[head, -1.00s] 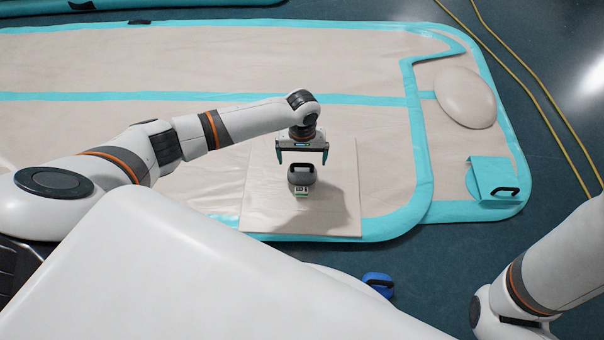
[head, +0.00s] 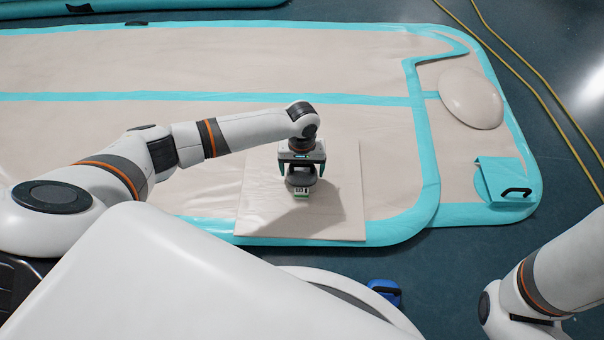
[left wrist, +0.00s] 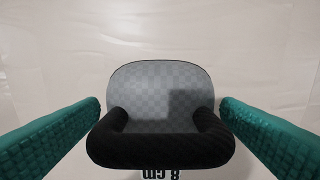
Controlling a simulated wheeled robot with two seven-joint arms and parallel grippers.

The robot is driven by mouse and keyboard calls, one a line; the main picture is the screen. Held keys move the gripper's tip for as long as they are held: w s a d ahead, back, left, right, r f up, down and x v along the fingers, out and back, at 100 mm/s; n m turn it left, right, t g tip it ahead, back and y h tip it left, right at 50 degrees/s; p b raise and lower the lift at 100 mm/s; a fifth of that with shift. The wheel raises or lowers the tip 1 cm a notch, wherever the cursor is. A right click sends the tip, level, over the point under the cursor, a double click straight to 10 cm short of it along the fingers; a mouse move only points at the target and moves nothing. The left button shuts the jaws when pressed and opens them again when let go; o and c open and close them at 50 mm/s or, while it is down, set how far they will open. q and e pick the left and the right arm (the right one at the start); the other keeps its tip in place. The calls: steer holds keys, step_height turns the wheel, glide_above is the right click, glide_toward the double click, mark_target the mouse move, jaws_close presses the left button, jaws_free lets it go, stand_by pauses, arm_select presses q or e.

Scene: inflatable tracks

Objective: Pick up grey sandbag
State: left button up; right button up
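The grey sandbag (head: 300,183), with a thick black handle, sits upright on a beige square mat (head: 345,215). A small white and green label shows on its near side. My left gripper (head: 302,173) points straight down over the sandbag, one green finger on each side. In the left wrist view the sandbag (left wrist: 160,85) is centred, its black handle (left wrist: 160,148) lying between the two fingers. Gaps show between the fingers and the handle, so the gripper is open. My right arm shows at the lower right, but its gripper is out of view.
The mat lies on a large beige inflatable track (head: 200,65) with turquoise edging. A beige oval pad (head: 471,98) and a turquoise flap with a black handle (head: 505,180) are to the right. A blue object (head: 384,291) lies on the dark floor near my base. Yellow cables cross the upper right.

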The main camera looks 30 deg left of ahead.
arm_select(q)
steer(key=c, duration=0.9)
steer(key=shift+c, duration=1.3)
steer(key=shift+r, duration=0.1)
